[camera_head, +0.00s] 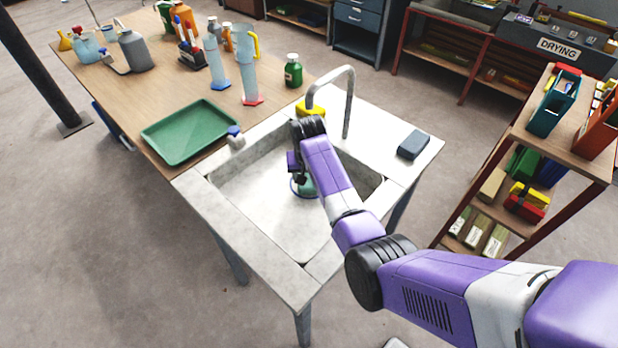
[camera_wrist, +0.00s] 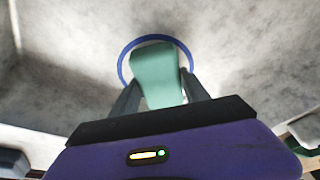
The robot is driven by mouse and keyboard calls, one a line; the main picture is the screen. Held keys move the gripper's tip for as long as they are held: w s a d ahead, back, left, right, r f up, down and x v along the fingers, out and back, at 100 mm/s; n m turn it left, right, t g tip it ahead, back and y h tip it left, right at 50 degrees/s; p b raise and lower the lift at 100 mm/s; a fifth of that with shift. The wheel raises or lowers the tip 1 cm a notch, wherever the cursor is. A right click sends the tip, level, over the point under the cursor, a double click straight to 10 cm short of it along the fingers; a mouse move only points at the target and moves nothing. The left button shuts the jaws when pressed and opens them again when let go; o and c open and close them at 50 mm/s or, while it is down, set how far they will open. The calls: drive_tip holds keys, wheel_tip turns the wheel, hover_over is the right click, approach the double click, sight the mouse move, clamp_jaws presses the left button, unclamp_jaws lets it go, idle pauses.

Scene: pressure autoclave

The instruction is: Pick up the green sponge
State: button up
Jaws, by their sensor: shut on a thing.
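The green sponge (camera_head: 307,187) is down in the basin of the sink (camera_head: 240,195), mostly behind my arm in the head view. In the wrist view the green sponge (camera_wrist: 157,72) is a teal block between the two dark fingers of my gripper (camera_wrist: 158,88), which is shut on it. A blue ring (camera_wrist: 127,62) shows around the sponge against the pale basin floor. I cannot tell whether the sponge touches the floor or hangs just above it.
The faucet (camera_head: 349,95) arches over the back of the basin. A yellow block (camera_head: 316,113) and a dark grey-blue block (camera_head: 413,144) lie on the sink's rim. A green tray (camera_head: 190,132) and a green bottle (camera_head: 293,72) stand on the wooden table to the left.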

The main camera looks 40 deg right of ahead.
wheel_tip(320, 180, up, 11)
drive_tip(key=b, duration=0.1)
drive_tip(key=a+b, duration=0.3)
drive_tip(key=a, duration=1.6)
drive_tip(key=shift+s+f, duration=0.25)
drive_tip(key=shift+s, duration=0.05)
